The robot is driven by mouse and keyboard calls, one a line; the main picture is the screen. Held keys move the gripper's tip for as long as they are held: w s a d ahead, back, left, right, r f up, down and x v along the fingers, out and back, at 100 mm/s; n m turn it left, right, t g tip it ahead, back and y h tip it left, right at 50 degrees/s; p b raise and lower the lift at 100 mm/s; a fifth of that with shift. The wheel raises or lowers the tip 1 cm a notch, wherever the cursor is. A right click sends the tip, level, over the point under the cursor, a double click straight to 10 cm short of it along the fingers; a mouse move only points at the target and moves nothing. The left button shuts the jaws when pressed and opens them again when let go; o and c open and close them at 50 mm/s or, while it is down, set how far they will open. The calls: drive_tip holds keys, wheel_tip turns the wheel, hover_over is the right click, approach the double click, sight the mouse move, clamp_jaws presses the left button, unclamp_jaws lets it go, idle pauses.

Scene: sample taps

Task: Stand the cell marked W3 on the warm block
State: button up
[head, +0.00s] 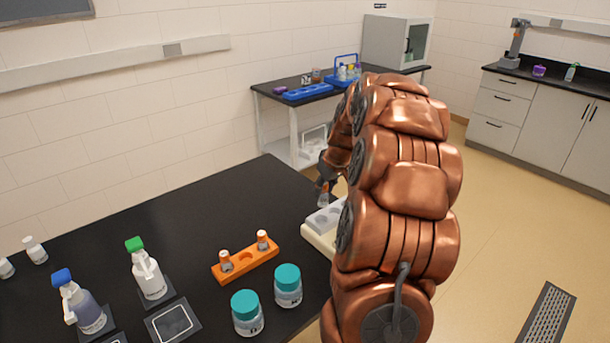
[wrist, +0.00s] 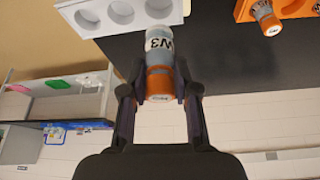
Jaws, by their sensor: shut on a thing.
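The cell marked W3 (wrist: 159,42) is a clear vial with an orange cap, and its label shows in the wrist view. My gripper (wrist: 160,88) is shut on it at the cap. In the head view my gripper (head: 323,184) points down with the cell (head: 323,200) under it, at the back edge of the grey block. This block, which looks like the warm block (head: 313,223), has round holes and a cream base. In the wrist view its holes show beside the cell's lower end (wrist: 87,26). I cannot tell whether they touch. My arm hides part of the block.
An orange rack (head: 231,271) holds two orange-capped cells with an empty hole between them. Two teal-lidded jars (head: 247,314) stand in front. Bottles with green (head: 148,273) and blue caps (head: 83,305) stand at left. The black table (head: 180,222) is clear behind the rack.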

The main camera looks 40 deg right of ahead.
sight(322, 205)
drive_tip(key=shift+w, duration=0.45)
drive_tip(key=shift+s+f, duration=0.1)
drive_tip(key=shift+f, duration=2.3)
drive_tip(key=shift+b, duration=0.3)
drive_tip(key=shift+f, duration=0.1)
drive_tip(key=shift+s+f+b, duration=0.1)
drive_tip(key=shift+f+b, duration=0.55)
drive_tip(key=shift+b, duration=0.05)
drive_tip(key=shift+f, duration=0.15)
drive_tip(key=shift+f+b, duration=0.65)
drive_tip(key=shift+b, duration=0.05)
